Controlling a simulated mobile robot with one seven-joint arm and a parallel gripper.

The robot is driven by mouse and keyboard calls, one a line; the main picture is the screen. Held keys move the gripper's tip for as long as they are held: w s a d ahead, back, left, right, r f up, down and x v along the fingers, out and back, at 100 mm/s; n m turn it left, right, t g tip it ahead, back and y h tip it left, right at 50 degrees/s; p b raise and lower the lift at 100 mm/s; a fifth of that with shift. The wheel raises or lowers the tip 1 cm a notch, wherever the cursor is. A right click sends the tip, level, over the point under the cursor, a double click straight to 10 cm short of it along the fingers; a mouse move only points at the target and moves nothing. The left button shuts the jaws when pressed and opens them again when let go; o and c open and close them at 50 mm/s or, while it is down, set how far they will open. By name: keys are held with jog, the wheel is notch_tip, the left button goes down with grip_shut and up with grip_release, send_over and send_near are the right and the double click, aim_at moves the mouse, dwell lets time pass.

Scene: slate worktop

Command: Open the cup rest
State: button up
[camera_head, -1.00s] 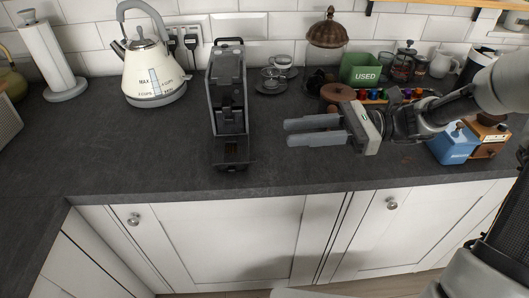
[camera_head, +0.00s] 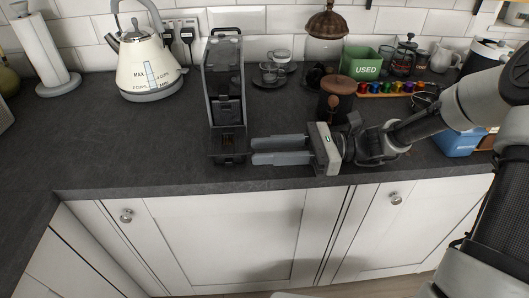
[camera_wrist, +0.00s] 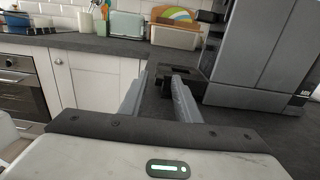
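The coffee machine (camera_head: 223,80) is dark grey and stands upright on the worktop. Its black cup rest (camera_head: 228,148) is the low tray at the machine's front foot, down and sticking out toward the counter edge. My gripper (camera_head: 253,151) is open and empty, low over the worktop, with its fingertips just right of the cup rest. In the wrist view the cup rest (camera_wrist: 187,64) lies ahead of my gripper (camera_wrist: 155,82), partly behind the right finger, with the machine (camera_wrist: 255,55) at the right. I cannot tell whether a finger touches it.
A cream kettle (camera_head: 147,68) stands left of the machine, with clear worktop in front. Glass cups (camera_head: 270,74) sit behind right. A brown-lidded canister (camera_head: 338,88), coloured capsules (camera_head: 385,88) and a green "USED" box (camera_head: 361,64) stand to the right. The worktop's front edge is close.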

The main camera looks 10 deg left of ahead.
jog(key=shift+a, duration=0.3)
grip_shut()
jog(key=shift+r, duration=0.2)
